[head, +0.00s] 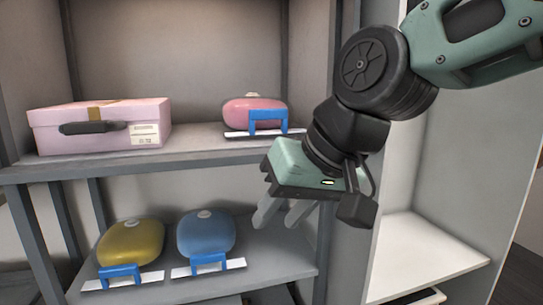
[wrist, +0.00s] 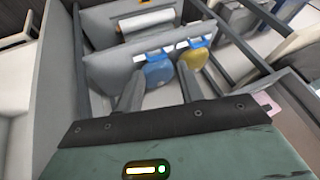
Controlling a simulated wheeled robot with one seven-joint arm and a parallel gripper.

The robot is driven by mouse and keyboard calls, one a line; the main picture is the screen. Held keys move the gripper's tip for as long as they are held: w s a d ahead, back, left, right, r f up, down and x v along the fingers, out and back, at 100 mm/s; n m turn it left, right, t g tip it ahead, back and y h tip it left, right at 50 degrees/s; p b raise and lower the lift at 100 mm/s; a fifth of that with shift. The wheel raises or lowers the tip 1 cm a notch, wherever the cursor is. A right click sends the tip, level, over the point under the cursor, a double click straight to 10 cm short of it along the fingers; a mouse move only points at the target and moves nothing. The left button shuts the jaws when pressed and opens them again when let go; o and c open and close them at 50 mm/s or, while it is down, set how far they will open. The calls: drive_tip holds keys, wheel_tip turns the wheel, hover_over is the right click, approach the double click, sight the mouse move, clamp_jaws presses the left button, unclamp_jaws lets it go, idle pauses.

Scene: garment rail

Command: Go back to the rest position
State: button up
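My gripper (head: 280,215) hangs in front of the right part of the grey shelf unit, its fingers pointing down. In the wrist view, the two fingers of my gripper (wrist: 160,90) stand apart with nothing held between them. In the head view, a blue rounded item (head: 206,235) and a yellow one (head: 131,246) lie on the lower shelf, left of my gripper. The blue item (wrist: 158,73) and the yellow item (wrist: 194,56) also show beyond the fingers in the wrist view. A pink rounded item (head: 256,112) lies on the upper shelf.
A pink box (head: 99,124) with a dark handle stands on the upper shelf (head: 190,140) at left. Blue brackets with white strips sit before the rounded items. The shelf unit's right post (head: 345,240) is close to my gripper. A white cabinet (head: 425,250) stands at right.

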drive_tip(key=s+d+f+n+g+h, duration=0.3)
drive_tip(key=s+d+f+g+h, duration=0.15)
drive_tip(key=s+d+f, duration=1.05)
wheel_tip(320, 180, up, 24)
drive_tip(key=w+a+p, duration=0.1)
drive_tip(key=a+p, duration=0.1)
drive_tip(key=p, duration=2.3)
drive_tip(key=shift+a+r+t, duration=0.15)
drive_tip(key=shift+t, duration=0.3)
